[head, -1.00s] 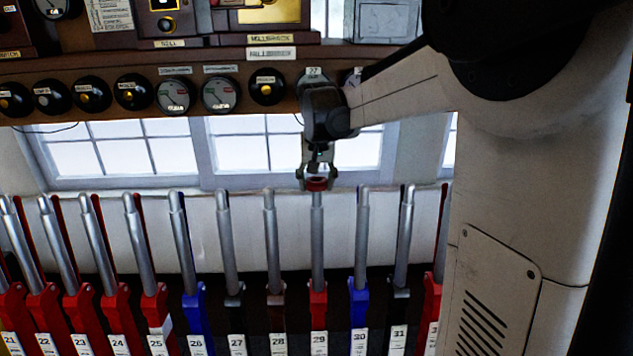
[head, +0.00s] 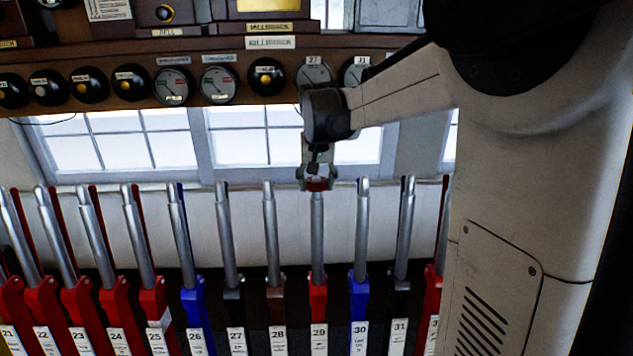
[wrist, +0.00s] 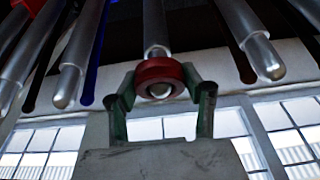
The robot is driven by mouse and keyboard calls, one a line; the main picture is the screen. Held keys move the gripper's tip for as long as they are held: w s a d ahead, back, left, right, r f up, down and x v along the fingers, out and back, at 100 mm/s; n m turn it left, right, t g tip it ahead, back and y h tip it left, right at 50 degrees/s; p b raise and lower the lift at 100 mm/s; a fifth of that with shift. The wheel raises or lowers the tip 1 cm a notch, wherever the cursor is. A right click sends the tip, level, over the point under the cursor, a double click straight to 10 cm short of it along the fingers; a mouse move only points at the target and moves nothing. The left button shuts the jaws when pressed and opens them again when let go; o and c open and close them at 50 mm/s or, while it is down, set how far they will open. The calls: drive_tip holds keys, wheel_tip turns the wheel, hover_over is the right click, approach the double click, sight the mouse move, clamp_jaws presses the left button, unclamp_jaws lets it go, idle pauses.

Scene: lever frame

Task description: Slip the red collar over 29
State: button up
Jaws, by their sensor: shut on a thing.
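My gripper (head: 317,184) is shut on the red collar (head: 317,185) at the top of lever 29 (head: 318,235), which has a steel handle, a red lower part and a white number plate. In the wrist view the red collar (wrist: 160,72) sits between the two green fingers (wrist: 160,90). The rounded tip of the steel handle (wrist: 158,90) shows inside the collar's opening, and the shaft continues beyond it. The collar appears to be around the very top of the handle; how far along it cannot be told exactly.
Lever 28 (head: 269,235) stands close on the left and blue lever 30 (head: 361,235) on the right, with more numbered levers along the row. Above is a shelf with dials (head: 219,85) and black knobs, close behind my wrist. Windows (head: 240,138) are behind.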

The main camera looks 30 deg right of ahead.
drive_tip(key=shift+f+b, duration=0.35)
drive_tip(key=shift+f, duration=0.2)
drive_tip(key=shift+s, duration=0.1)
drive_tip(key=o, duration=1.3)
drive_tip(key=shift+r, duration=0.15)
drive_tip(key=shift+p+v, duration=2.6)
drive_tip(key=shift+v, duration=1.8)
